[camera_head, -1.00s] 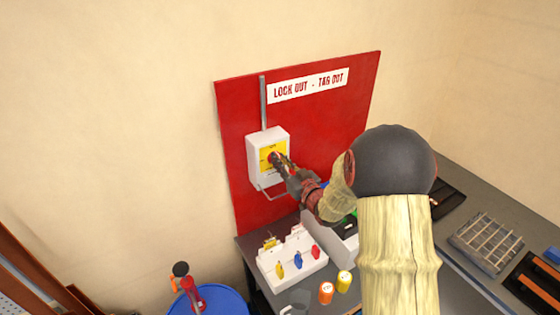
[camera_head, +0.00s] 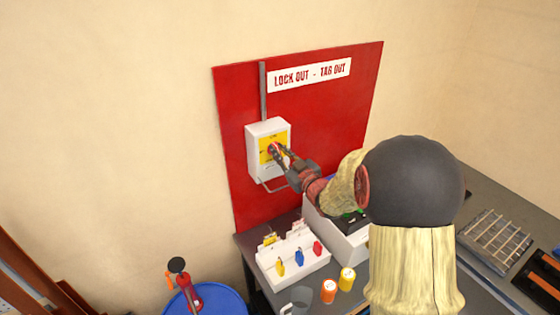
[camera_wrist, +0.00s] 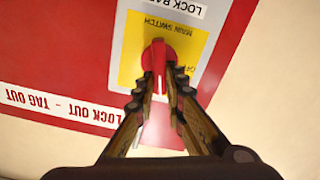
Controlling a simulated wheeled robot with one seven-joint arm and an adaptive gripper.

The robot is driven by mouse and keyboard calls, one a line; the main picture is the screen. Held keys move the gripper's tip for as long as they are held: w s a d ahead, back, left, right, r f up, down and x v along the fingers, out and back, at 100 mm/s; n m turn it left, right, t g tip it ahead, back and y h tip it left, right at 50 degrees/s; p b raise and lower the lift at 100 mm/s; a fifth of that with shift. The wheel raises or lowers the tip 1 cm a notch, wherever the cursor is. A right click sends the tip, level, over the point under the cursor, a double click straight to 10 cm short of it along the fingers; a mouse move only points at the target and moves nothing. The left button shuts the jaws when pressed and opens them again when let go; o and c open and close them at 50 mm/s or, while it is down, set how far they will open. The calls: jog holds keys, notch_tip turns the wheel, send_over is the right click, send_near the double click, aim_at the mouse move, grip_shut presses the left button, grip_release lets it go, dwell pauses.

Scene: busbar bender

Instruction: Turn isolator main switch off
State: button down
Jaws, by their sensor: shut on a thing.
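The isolator main switch is a white box (camera_head: 256,168) with a yellow plate (camera_head: 265,147) and a red rotary knob (camera_head: 273,150), fixed to a red board. In the wrist view, the red knob (camera_wrist: 158,62) sits on the yellow plate (camera_wrist: 132,57), with "MAIN SWITCH" and part of "OFF" readable upside down. My gripper (camera_head: 279,151) reaches the knob from the right. In the wrist view, its two fingertips (camera_wrist: 161,86) close on the knob's handle, one on each side. The fingers hide the lower part of the plate and some of its marks.
The red lock-out board (camera_head: 325,120) stands against the wall. Below, a white rack (camera_head: 292,262) holds coloured padlocks, beside orange (camera_head: 328,290) and yellow (camera_head: 346,279) cylinders and a grey mug (camera_head: 297,300). A blue drum (camera_head: 207,303) stands at the lower left.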

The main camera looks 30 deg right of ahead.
jog(key=n+b, duration=0.4)
jog(key=b, duration=0.3)
jog(key=f+n+b, duration=0.1)
jog(key=n+b, duration=0.4)
jog(key=b, duration=0.2)
jog(key=a+f+n+b, duration=0.1)
jog(key=n+b, duration=0.4)
jog(key=b, duration=0.2)
jog(key=shift+a, duration=0.1)
jog(key=shift+r+n+b, duration=0.1)
jog(key=shift+n+b, duration=0.3)
jog(key=c, duration=1.9)
grip_release()
jog(key=shift+o, duration=0.3)
jog(key=shift+s, duration=0.1)
